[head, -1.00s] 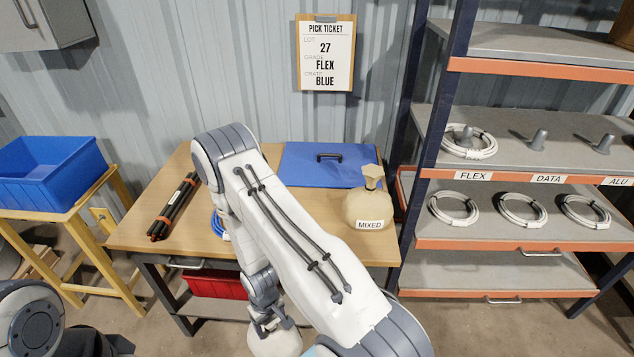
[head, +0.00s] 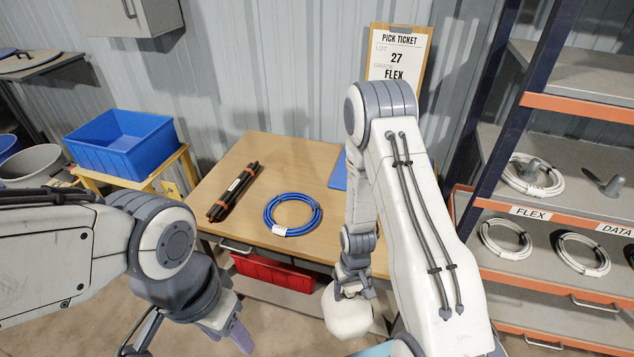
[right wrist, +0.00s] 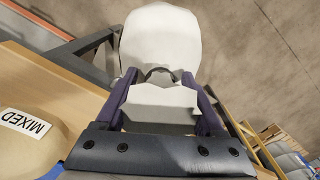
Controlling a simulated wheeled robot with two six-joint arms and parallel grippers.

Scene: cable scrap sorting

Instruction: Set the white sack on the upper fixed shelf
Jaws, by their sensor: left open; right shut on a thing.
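The white sack (head: 347,316) hangs from my right gripper (head: 354,288) in front of the table, in the head view. In the right wrist view the sack (right wrist: 160,42) is pinched at its neck between the two fingers of the right gripper (right wrist: 160,90). My left gripper (head: 226,338) is open and empty at the bottom left, away from the sack. The rack at the right has an upper shelf (head: 575,78) with an orange front edge, bare where seen. Below it is a shelf (head: 560,205) labelled FLEX and DATA. The right arm hides part of the table.
On the table (head: 290,160) lie a blue cable coil (head: 292,214) and black rods (head: 234,192). A tan MIXED sack (right wrist: 30,150) shows in the wrist view. White coils (head: 505,240) sit on the rack. A blue bin (head: 122,142) stands left; a red bin (head: 273,272) sits under the table.

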